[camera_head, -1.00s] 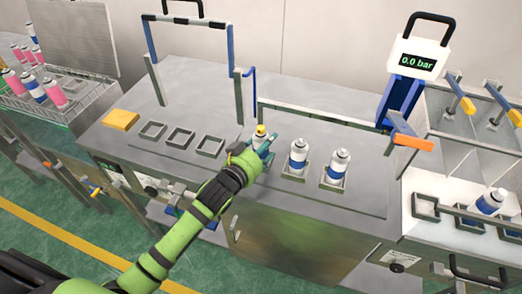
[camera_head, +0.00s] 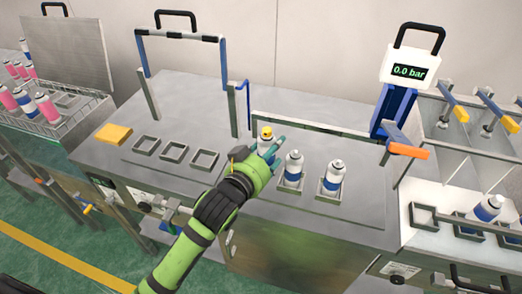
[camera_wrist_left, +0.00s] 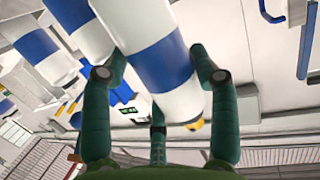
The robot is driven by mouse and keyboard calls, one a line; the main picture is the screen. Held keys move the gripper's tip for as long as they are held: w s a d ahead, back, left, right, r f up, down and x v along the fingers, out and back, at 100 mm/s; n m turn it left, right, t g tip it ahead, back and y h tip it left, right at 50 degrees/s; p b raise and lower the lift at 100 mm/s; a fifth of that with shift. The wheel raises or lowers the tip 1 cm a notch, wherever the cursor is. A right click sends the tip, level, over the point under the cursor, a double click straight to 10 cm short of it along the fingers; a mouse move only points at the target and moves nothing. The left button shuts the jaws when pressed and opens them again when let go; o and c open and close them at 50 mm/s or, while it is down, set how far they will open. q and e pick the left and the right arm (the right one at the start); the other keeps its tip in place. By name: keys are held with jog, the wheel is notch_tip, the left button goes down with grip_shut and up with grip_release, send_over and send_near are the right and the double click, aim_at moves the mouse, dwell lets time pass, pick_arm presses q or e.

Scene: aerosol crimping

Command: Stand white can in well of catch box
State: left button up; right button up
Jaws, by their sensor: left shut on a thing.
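My left gripper (camera_head: 270,150) is shut around a white can (camera_head: 266,134) with a yellow top. The wrist view shows this can (camera_wrist_left: 168,68) with a blue band, lying between the green fingers. In the head view the gripper and arm hide most of it. It appears held above the bench, left of two standing cans. A white-topped unit with square wells (camera_head: 423,206) stands at the right; I cannot tell for certain that it is the catch box. My right gripper is not in view.
Two white and blue cans (camera_head: 293,168) (camera_head: 333,178) stand in square holders on the grey bench (camera_head: 190,105). Three empty square holders (camera_head: 174,151) lie left. A blue post with a 0.0 bar display (camera_head: 409,72) and orange-tipped lever (camera_head: 409,150) stands between bench and right unit.

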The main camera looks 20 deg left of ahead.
pick_arm(q)
jog(key=s+d+r, duration=0.4)
jog(key=d, duration=0.1)
jog(key=s+a+f+n+g+y, duration=0.1)
jog(key=s+a+n+y, duration=0.7)
jog(key=a+y, duration=0.3)
jog(key=shift+s+a+f+g+b, duration=0.3)
jog(key=shift+s+a+f+g, duration=0.15)
jog(key=shift+s, duration=0.35)
jog(key=shift+r, duration=0.1)
jog(key=shift+a, duration=0.1)
